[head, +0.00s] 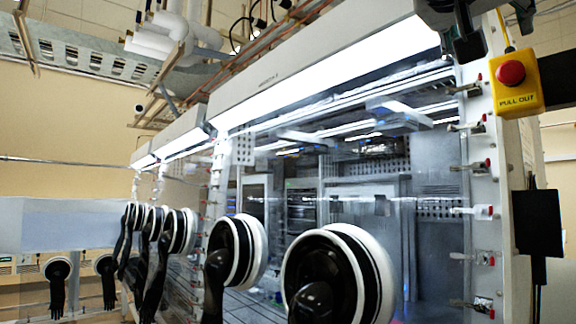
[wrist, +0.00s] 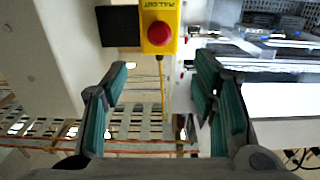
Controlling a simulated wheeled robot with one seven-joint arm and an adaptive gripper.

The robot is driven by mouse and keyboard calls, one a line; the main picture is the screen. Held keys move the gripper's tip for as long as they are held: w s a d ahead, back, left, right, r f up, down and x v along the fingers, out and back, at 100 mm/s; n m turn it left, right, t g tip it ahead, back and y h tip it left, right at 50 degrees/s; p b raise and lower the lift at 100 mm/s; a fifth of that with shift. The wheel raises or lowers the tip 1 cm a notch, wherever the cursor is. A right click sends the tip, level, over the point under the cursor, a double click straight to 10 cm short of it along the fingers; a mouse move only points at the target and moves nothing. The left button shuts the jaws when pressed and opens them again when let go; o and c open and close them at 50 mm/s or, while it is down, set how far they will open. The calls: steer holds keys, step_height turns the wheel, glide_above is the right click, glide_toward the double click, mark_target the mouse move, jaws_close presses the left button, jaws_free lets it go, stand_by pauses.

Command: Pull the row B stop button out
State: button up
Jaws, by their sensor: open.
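The stop button is a red round knob (head: 510,73) on a yellow box (head: 517,100) marked "PULL OUT", at the upper right of the head view. In the wrist view the picture is upside down, and the red knob (wrist: 160,33) shows at the top on its yellow box (wrist: 148,10). My gripper (wrist: 162,68) is open and empty, with its green-padded fingers to either side of the knob's line and the knob beyond the tips. In the head view my gripper (head: 498,42) shows in part at the top edge, above the box. No contact with the knob is visible.
A black box (head: 538,222) sits below the yellow box on the white end post. Clear panels with several round black glove ports (head: 338,275) run to the left. A cable (wrist: 161,85) runs from the yellow box.

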mark_target(509, 68)
steer(key=p+x, duration=0.2)
steer(key=x, duration=1.1)
steer(key=shift+d+f+p, duration=0.1)
steer(key=shift+p, duration=0.25)
steer(key=shift+c, duration=0.3)
